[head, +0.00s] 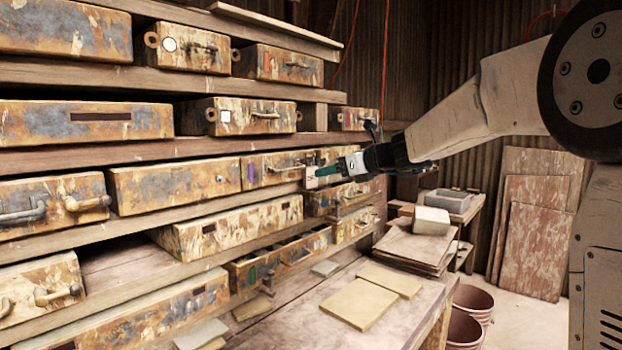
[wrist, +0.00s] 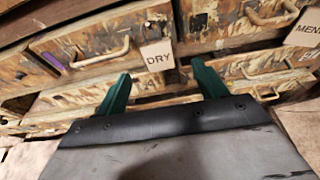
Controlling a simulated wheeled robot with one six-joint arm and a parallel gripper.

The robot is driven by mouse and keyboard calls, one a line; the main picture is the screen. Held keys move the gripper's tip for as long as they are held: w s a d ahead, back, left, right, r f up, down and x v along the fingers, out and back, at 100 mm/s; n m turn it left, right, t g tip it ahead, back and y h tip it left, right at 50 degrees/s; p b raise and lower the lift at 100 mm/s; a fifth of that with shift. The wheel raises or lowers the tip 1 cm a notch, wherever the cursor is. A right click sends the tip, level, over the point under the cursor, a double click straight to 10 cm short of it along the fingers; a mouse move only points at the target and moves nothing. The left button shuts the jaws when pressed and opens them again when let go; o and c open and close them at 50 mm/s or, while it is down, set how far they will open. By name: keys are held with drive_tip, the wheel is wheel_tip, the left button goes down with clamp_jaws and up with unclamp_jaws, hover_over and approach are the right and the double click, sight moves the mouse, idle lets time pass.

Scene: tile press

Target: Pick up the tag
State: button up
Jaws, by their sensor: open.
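A pale square tag (wrist: 157,56) with the word DRY is on a drawer front in the wrist view. It lies just beyond and between my gripper's fingertips, with no finger clearly touching it. A second pale tag (wrist: 304,29), its lettering cut off at the edge, is on the drawer at the right. My gripper (wrist: 161,70) is open, its two green fingers apart and nothing between them. In the head view my gripper (head: 322,171) points left at the drawer rack. A small pale patch shows at its tips; I cannot tell if it is the tag.
Worn drawers with curved handles fill the rack (head: 170,149) at the left. A drawer handle (wrist: 96,52) is close to the left finger. Flat tiles (head: 359,303) lie on the bench (head: 400,325) below. Buckets (head: 472,302) and leaning boards (head: 535,230) stand at the right.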

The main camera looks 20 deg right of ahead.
sight(313, 175)
drive_tip(key=x, duration=0.6)
drive_tip(key=shift+a, duration=0.15)
drive_tip(key=c, duration=1.1)
